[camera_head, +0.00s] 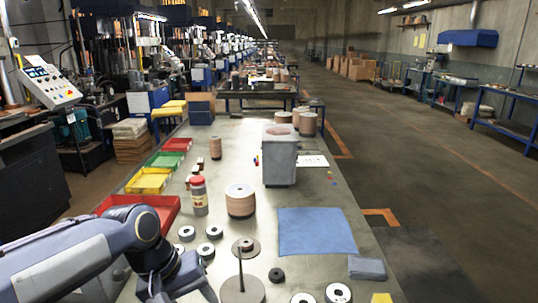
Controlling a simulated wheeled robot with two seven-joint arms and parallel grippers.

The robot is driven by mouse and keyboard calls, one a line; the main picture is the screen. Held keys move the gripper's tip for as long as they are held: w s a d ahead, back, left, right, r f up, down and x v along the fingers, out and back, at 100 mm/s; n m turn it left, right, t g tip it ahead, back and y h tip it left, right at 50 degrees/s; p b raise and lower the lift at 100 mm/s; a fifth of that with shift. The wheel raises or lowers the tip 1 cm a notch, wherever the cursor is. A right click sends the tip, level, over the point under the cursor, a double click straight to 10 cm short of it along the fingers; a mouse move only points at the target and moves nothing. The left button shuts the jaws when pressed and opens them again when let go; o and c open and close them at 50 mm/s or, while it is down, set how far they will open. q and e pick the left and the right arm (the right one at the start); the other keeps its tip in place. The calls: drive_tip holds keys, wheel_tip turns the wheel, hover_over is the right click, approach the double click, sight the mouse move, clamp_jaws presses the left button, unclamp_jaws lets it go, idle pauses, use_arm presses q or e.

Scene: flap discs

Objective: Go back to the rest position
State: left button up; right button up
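My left arm comes in from the left, and my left gripper (180,287) is over the near left of the metal table (375,240). Its lower part is cut off by the picture's bottom edge, so I cannot tell how far its fingers are apart or whether they hold anything. Several small flap discs (206,250) lie just right of it. A small black ring (276,275) lies right of the spindle. My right gripper is not in view.
A red tray (168,202) sits beside my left arm, with yellow and green trays behind. A red-capped jar (198,195), a tall disc stack (240,200) and a grey box (279,160) stand mid-table. A blue cloth (315,231) lies flat at right. More discs (338,293) lie at the front.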

use_arm(q)
drive_tip(key=s+a+f+m+t, duration=0.1)
drive_tip(key=s+a+f+t, duration=0.1)
drive_tip(key=s, duration=0.5)
drive_tip(key=s+a+f+t, duration=0.2)
drive_tip(key=s+a+f, duration=0.1)
drive_tip(key=s, duration=0.5)
drive_tip(key=shift+a+m+t, duration=0.3)
drive_tip(key=shift+a+m, duration=0.1)
drive_tip(key=shift+a, duration=0.5)
